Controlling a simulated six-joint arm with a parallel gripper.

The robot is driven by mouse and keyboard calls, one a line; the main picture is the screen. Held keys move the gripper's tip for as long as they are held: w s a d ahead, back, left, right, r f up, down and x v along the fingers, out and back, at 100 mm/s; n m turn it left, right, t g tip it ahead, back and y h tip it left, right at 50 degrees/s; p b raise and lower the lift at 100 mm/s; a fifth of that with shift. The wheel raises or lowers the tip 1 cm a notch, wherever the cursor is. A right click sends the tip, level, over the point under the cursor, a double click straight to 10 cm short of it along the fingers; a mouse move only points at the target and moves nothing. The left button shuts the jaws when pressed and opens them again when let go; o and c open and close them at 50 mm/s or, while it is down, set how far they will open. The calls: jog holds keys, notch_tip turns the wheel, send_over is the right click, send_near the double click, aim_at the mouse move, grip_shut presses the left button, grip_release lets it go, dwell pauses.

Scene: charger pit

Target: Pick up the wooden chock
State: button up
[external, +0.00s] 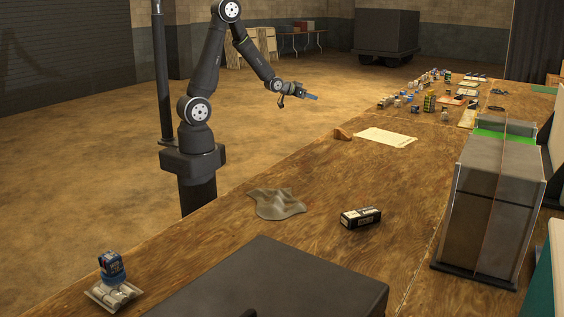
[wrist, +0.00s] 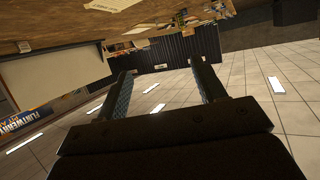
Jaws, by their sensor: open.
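The wooden chock (external: 342,134) is a small brown wedge-like block on the long wooden workbench (external: 300,240) in the external view, just left of a pale sheet of paper (external: 387,138). My gripper (external: 312,97) is open and up in the air, above and to the left of the chock in the external view, apart from it. In the wrist view the two fingers of my gripper (wrist: 163,82) are spread with nothing between them. A small tan thing (wrist: 24,46) shows on the upside-down bench there; I cannot tell whether it is the chock.
A grey cloth (external: 276,204) and a black box (external: 360,217) lie nearer on the bench. A dark grey case (external: 275,285) is at the front, a tall grey unit (external: 490,205) at the right. Several small items crowd the far end. The bench around the chock's near side is clear.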

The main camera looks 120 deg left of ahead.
jog(key=w+a+f+m+g+h, duration=0.1)
jog(key=w+a+m+h, duration=0.1)
jog(key=a, duration=0.5)
jog(key=w+a+f+m+g+h, duration=0.1)
jog(key=w+a+f+m+h, duration=0.15)
jog(key=a, duration=0.45)
notch_tip(320, 180, up, 3)
jog(key=m+g+h, duration=0.4)
jog(key=m+h, duration=0.4)
jog(key=m, duration=0.1)
send_over(336, 130)
jog(key=s+a, duration=0.1)
jog(key=a, duration=0.1)
jog(key=f, duration=1.6)
jog(key=shift+d+f, duration=0.15)
jog(key=shift+d, duration=0.05)
jog(key=shift+w+a+f, duration=0.1)
jog(key=shift+a+f, duration=0.05)
jog(key=shift+f, duration=1.3)
jog(key=shift+w+a+f, duration=0.1)
jog(key=shift+a+f, duration=0.05)
jog(key=shift+f, duration=1.25)
jog(key=c, duration=1.1)
jog(key=shift+r, duration=0.15)
